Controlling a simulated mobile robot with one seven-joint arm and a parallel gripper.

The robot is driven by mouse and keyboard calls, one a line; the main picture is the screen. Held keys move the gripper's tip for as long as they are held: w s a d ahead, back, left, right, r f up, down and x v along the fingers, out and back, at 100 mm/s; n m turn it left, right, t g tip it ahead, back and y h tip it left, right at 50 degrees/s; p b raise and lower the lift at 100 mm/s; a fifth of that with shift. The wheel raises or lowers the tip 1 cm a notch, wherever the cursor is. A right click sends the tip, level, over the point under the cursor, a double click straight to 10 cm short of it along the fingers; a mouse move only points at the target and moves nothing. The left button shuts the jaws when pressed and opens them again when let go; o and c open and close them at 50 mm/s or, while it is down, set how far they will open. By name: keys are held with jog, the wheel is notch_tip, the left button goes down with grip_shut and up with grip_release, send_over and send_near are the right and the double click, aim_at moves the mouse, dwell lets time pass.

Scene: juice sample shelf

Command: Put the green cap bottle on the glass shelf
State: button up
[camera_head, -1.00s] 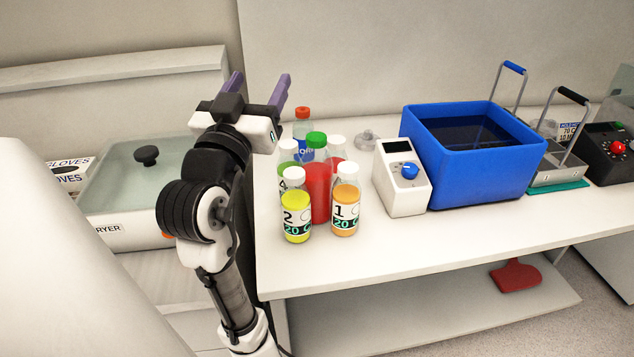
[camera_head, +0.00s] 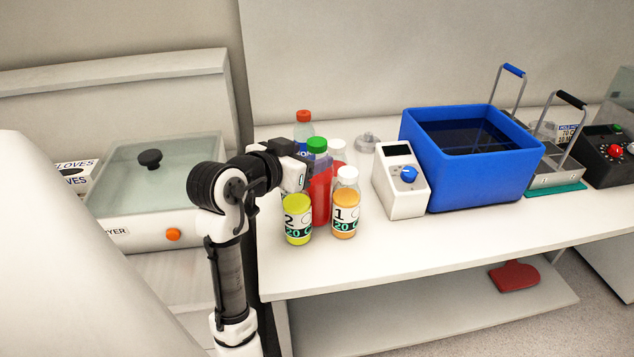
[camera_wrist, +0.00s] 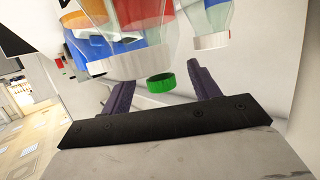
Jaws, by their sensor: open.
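In the wrist view, which appears upside down, the green cap (camera_wrist: 161,84) lies between the two open purple fingers. I cannot tell whether either finger touches the bottle. I cannot make out a glass shelf for certain in either view.
An orange-capped bottle (camera_head: 303,126) stands behind. A white device (camera_head: 405,190) and a blue bath (camera_head: 480,180) are to the right. The table's front strip is clear.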

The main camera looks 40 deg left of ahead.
jog(key=p+x, duration=0.2)
jog(key=x, duration=0.3)
jog(key=shift+d+r+p, duration=0.1)
jog(key=shift+r+p, duration=0.05)
jog(key=shift+p, duration=0.2)
jog(key=shift+w, duration=0.25)
grip_shut()
